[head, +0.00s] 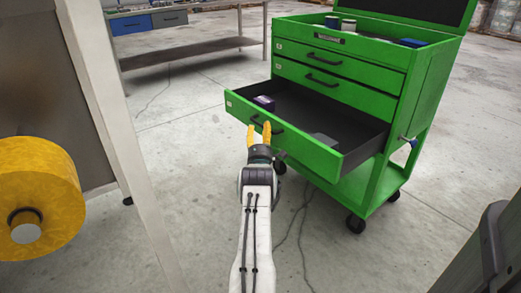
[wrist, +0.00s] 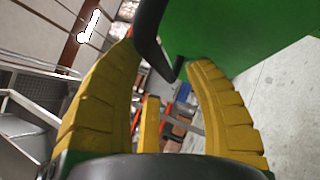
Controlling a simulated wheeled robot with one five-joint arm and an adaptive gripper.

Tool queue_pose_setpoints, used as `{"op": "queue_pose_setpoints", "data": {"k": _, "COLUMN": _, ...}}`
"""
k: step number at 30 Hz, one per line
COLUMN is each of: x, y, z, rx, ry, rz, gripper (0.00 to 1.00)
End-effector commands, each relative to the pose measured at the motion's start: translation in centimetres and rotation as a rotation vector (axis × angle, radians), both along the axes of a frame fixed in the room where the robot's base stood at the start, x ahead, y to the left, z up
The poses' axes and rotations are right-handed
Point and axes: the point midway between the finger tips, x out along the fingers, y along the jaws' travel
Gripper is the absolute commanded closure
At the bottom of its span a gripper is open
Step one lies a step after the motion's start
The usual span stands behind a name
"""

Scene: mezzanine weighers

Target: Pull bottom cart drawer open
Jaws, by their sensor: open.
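The green tool cart (head: 425,95) stands right of centre in the head view. Its bottom drawer (head: 310,155) is pulled well out, showing a dark interior with a small purple box (head: 264,102) and a flat grey item (head: 322,139). The drawer's black handle (head: 274,128) is partly hidden by my gripper (head: 259,131), which is at the left part of the drawer front. In the wrist view, the yellow fingers are apart, with the dark handle (wrist: 150,40) at the far end between them and the green drawer front (wrist: 235,30) beyond. Contact with the handle cannot be told.
The drawers above are shut. Cans (head: 348,26) stand on the cart's top. A yellow roll (head: 45,195) and a pale post (head: 115,120) are close on the left. A workbench (head: 190,50) stands behind. Concrete floor (head: 190,115) lies open between bench and cart.

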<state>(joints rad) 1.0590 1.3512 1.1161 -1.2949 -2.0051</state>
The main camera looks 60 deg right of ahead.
Motion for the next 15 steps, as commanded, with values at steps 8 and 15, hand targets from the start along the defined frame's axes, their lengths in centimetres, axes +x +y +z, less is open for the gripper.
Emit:
{"op": "queue_pose_setpoints", "data": {"k": 8, "x": -1.6, "y": 2.9, "z": -1.4, "rx": 0.003, "ry": 0.001, "rz": 0.0, "gripper": 0.53}}
{"op": "queue_pose_setpoints", "data": {"k": 15, "x": -3.0, "y": 5.4, "z": -2.6, "rx": 0.002, "ry": 0.001, "rz": 0.0, "gripper": 0.53}}
